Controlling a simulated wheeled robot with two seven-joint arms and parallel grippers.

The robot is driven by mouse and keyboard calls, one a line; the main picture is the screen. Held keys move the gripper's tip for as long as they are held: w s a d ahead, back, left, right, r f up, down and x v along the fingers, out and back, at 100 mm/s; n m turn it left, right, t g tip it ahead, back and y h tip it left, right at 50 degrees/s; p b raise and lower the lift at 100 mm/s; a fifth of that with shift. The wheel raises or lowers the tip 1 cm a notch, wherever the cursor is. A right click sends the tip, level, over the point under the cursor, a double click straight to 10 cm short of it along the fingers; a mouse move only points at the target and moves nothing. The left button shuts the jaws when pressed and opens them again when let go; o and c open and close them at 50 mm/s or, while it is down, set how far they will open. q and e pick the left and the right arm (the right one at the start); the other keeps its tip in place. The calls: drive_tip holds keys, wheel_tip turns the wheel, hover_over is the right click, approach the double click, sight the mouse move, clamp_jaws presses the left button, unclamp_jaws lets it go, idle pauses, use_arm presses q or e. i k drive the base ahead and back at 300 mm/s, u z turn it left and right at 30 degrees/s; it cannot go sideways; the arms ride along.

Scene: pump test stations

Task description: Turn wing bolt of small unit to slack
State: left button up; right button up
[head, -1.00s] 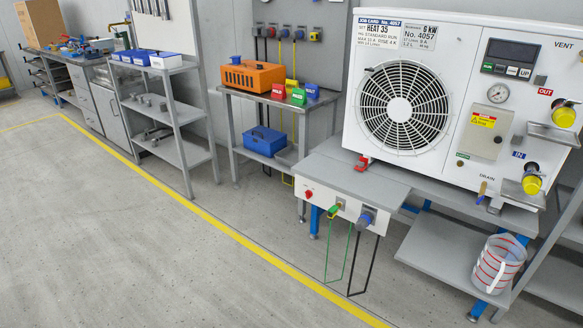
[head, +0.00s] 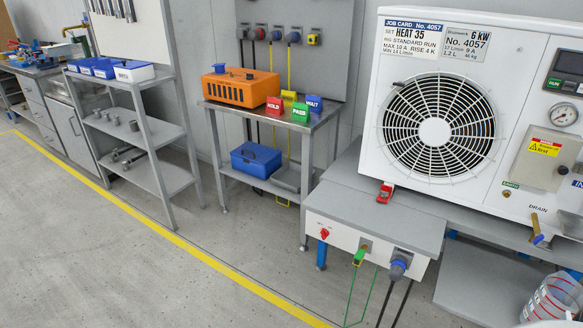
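No wing bolt can be made out in the head view, and no unit is labelled as small. A large white unit (head: 370,140) with a round fan grille (head: 435,122) stands on the grey bench at the right; its label reads 6 kW. Neither of my grippers is in view.
A grey shelf rack (head: 160,133) with blue and white bins stands at left. Red, green and blue tags and a blue case (head: 256,160) are at the middle table. A striped jug (head: 552,300) is at lower right. The floor (head: 90,250) left of the yellow line is clear.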

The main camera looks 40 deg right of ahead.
sight(384, 194)
drive_tip(key=z, duration=0.15)
drive_tip(key=i, duration=1.5)
drive_tip(key=z, duration=0.75)
